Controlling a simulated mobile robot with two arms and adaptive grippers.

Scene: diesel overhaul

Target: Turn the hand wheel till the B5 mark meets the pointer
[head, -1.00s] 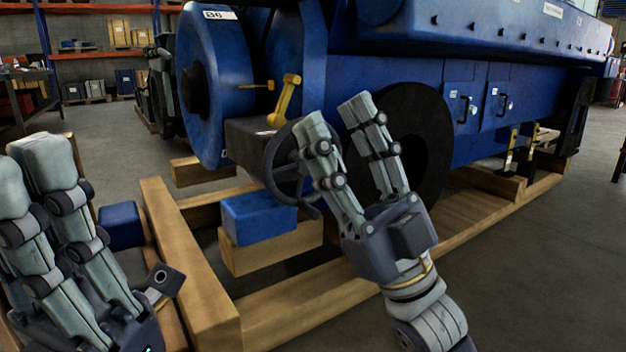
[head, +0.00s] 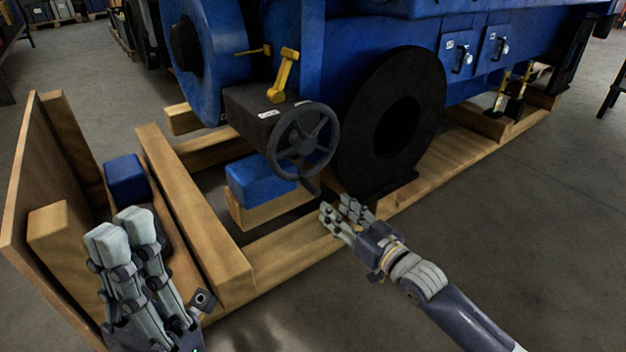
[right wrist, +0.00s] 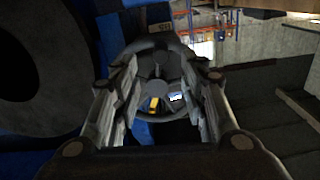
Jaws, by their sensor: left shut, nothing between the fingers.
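The dark spoked hand wheel (head: 303,142) stands upright on the front of a dark gearbox (head: 250,108). The big blue disc (head: 212,65) is behind it at the upper left, its top cut off. A thin yellow pointer (head: 252,51) reaches toward the disc's edge. The right wrist view shows the wheel (right wrist: 158,90) beyond the two spread fingers. My left gripper (head: 122,228) is shut and empty at the lower left.
A yellow lever (head: 285,72) rises from the gearbox above the wheel. A black disc (head: 395,125) stands to its right. A blue block (head: 260,180) sits on timber below. The wooden skid (head: 190,215) runs between my grippers. Open floor (head: 540,190) lies right.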

